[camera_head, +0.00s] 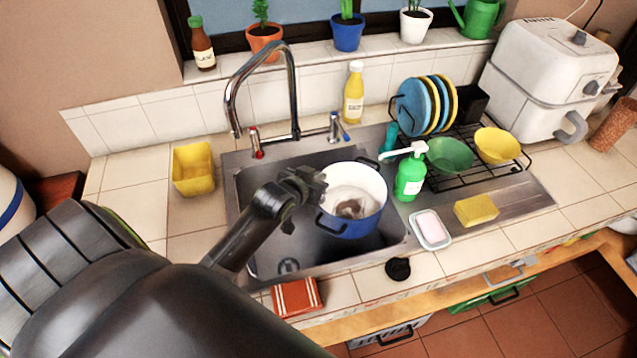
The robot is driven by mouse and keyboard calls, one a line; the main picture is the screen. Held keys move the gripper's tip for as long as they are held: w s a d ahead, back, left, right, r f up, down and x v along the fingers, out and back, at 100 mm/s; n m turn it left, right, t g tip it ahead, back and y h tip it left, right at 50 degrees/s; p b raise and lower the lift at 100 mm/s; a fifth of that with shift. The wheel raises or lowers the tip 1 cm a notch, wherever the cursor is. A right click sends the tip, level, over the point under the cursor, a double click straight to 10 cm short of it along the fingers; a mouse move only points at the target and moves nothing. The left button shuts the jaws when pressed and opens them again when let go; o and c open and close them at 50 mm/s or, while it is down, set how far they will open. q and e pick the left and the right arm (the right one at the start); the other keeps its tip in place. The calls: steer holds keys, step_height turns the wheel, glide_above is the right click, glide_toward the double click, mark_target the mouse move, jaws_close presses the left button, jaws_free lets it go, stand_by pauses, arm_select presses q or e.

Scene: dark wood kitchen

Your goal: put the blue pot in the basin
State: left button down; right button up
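A cooking pot (372,222), blue outside and white inside, is within the outline of the steel sink basin (335,262), at its right part. It looks upright, with dark handles and a brownish patch inside. I cannot tell whether it rests on the basin floor. My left gripper (308,186) is at the pot's left rim, over the basin. Its fingers are small and dark, so I cannot tell if they are open or shut, or touching the rim. A blue flower pot (347,34) with a green plant stands on the windowsill. My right gripper is not in view.
The faucet (290,85) arches behind the basin. A green soap bottle (410,178), a soap dish (431,230) and a yellow sponge (476,210) stand right of the pot. A dish rack (480,172) is beyond. A yellow container (193,169) is left of the basin.

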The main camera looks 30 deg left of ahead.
arm_select(q)
steer(key=shift+f, duration=0.95)
steer(key=shift+f, duration=0.5)
steer(key=c, duration=1.7)
jaws_free()
steer(key=shift+r, duration=0.2)
steer(key=v, duration=0.6)
steer(key=b+v, duration=0.1)
steer(key=v, duration=0.5)
steer(key=shift+r, duration=0.35)
